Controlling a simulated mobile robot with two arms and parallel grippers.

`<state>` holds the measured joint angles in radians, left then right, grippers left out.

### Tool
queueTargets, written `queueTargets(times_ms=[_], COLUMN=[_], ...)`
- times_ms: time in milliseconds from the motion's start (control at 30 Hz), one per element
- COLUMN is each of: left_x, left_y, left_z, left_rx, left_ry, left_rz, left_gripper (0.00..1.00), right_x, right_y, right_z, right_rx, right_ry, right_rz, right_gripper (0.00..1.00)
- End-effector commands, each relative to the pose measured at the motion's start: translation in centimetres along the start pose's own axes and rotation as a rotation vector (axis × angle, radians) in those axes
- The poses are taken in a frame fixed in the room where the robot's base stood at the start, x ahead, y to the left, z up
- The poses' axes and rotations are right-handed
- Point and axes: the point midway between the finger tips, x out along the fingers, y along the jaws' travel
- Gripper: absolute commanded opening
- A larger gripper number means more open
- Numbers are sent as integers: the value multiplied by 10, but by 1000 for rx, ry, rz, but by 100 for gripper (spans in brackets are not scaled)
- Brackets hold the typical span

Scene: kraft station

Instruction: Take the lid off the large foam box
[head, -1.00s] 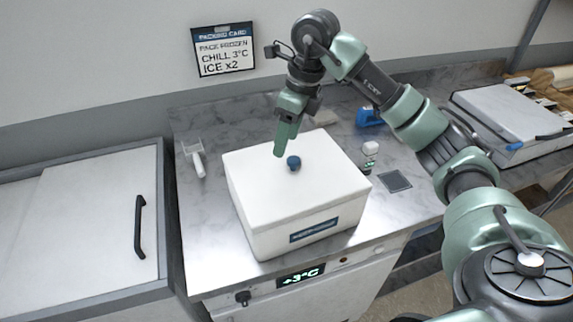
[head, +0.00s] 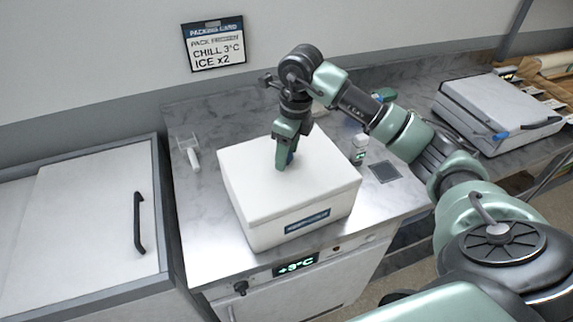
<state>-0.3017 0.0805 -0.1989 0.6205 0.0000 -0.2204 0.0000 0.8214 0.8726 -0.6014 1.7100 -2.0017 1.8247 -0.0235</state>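The large foam box (head: 262,222) is white, with a label on its front, and stands on the steel counter. Its white lid (head: 250,178) sits on top. A blue knob (head: 291,157) at the middle of the lid is mostly hidden by my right gripper (head: 285,162). The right gripper points down with its fingertips at the knob. I cannot tell whether the fingers are closed on it. My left gripper is not in view.
A white scoop (head: 193,158) lies left of the box. A small bottle (head: 359,150) and a dark square pad (head: 384,172) are on the right. A freezer with a black handle (head: 138,222) stands at the left. A white case (head: 495,112) lies at the far right.

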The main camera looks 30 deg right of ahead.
Motion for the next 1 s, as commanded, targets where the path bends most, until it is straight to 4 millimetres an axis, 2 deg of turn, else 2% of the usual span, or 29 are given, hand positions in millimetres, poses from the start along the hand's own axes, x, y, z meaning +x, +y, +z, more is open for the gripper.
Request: queueTargets(times_ms=[33,200,567,733,867,967,1000], left_x=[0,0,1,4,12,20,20], left_y=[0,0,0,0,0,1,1], left_z=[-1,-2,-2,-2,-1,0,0], left_rx=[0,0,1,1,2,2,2], left_ry=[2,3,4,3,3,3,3], left_rz=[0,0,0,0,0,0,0], left_gripper=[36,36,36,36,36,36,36], right_x=[0,0,-1,-10,-30,-57,-72], right_y=[0,0,0,0,-1,-1,-1], right_z=[0,0,0,2,4,9,10], right_rx=[0,0,0,-1,-1,-1,-1], right_ry=[0,0,-1,-3,-5,-9,-10], right_rz=[0,0,0,-1,-3,-5,-6], right_gripper=[44,0,0,0,0,0,0])
